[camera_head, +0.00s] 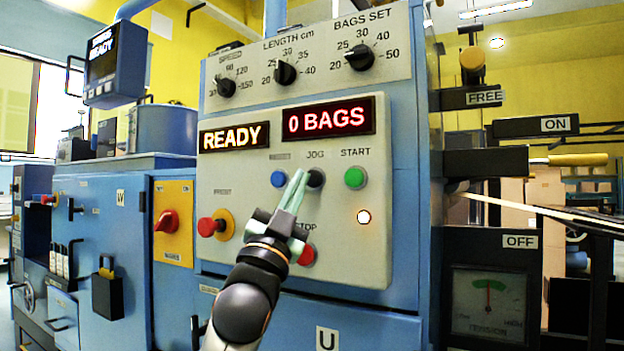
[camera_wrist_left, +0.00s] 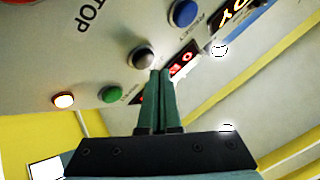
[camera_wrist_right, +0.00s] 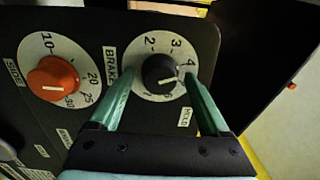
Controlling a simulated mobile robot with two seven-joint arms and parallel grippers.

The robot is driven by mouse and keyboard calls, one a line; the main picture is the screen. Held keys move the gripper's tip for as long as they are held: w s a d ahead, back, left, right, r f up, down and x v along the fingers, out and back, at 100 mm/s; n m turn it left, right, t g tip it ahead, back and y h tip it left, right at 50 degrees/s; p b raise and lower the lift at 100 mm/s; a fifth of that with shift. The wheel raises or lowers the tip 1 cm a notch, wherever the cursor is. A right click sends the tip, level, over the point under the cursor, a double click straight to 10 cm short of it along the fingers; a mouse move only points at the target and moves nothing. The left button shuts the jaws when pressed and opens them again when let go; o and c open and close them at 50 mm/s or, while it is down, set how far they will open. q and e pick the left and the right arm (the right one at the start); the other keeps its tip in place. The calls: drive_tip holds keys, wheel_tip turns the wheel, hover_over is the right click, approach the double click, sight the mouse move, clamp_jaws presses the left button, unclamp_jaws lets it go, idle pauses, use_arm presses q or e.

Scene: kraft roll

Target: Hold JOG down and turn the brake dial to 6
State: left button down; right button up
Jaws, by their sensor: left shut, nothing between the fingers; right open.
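The dark JOG button (camera_head: 316,179) is on the grey control panel, between a blue and a green button. My left gripper (camera_head: 299,174) is shut and empty, its green fingertips at or just beside JOG. In the left wrist view the JOG button (camera_wrist_left: 141,57) shows just beyond the fingertips (camera_wrist_left: 160,72); I cannot tell whether they touch or press it. The black brake dial (camera_wrist_right: 159,71) is on a white numbered disc. Its white mark seems to point right, near 4. My right gripper (camera_wrist_right: 158,90) is open, one finger on each side of the dial.
The displays read READY (camera_head: 234,137) and 0 BAGS (camera_head: 329,117). A green START button (camera_head: 355,178) is right of JOG, a red stop button (camera_head: 306,254) below. A red-orange knob (camera_wrist_right: 53,79) sits left of the brake dial.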

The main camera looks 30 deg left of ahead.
use_arm(q)
drive_tip(key=shift+w, duration=0.15)
drive_tip(key=shift+w, duration=0.3)
